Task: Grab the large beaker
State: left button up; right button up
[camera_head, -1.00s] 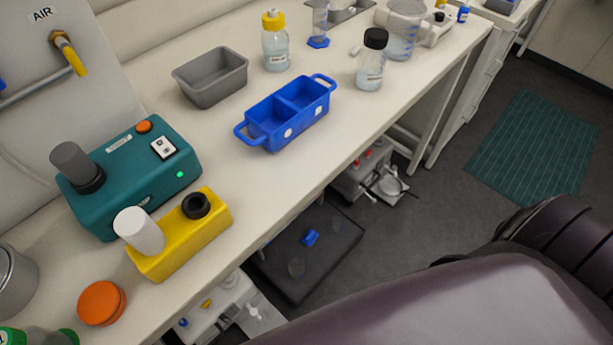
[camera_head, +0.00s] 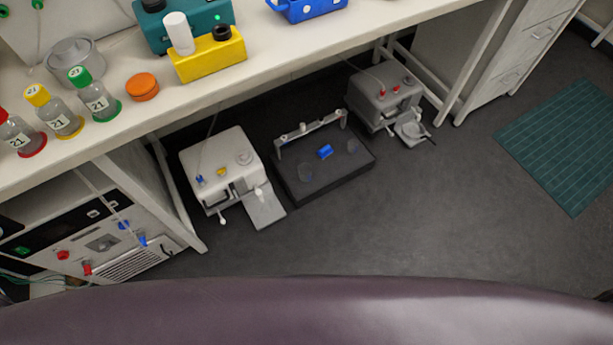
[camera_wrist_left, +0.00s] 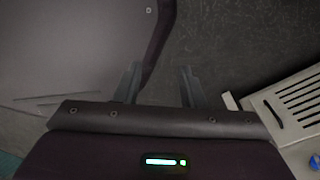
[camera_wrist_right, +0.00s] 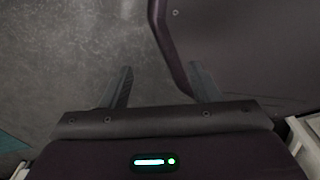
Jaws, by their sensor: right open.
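The large beaker is not in any current view. My left gripper (camera_wrist_left: 158,84) shows in the left wrist view with its two fingers apart and nothing between them. My right gripper (camera_wrist_right: 161,82) shows in the right wrist view, also open and empty. Both hang over the floor close to my own body, and neither shows clearly in the head view.
The bench (camera_head: 290,62) crosses the top of the head view, with a yellow block (camera_head: 208,60), an orange lid (camera_head: 142,87) and several capped bottles. Under it stand a white device (camera_head: 225,170), a black shaker (camera_head: 330,172) and a grey device (camera_head: 383,98). The floor (camera_head: 400,220) in front is clear.

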aim_at(305, 170)
jog(key=i+l+u, duration=0.1)
jog(key=u, duration=0.3)
jog(key=l+u, duration=0.2)
jog(key=u, duration=0.25)
jog(key=i+l+u, duration=0.1)
jog(key=u, duration=0.3)
jog(key=l+u, duration=0.5)
jog(key=u, duration=0.35)
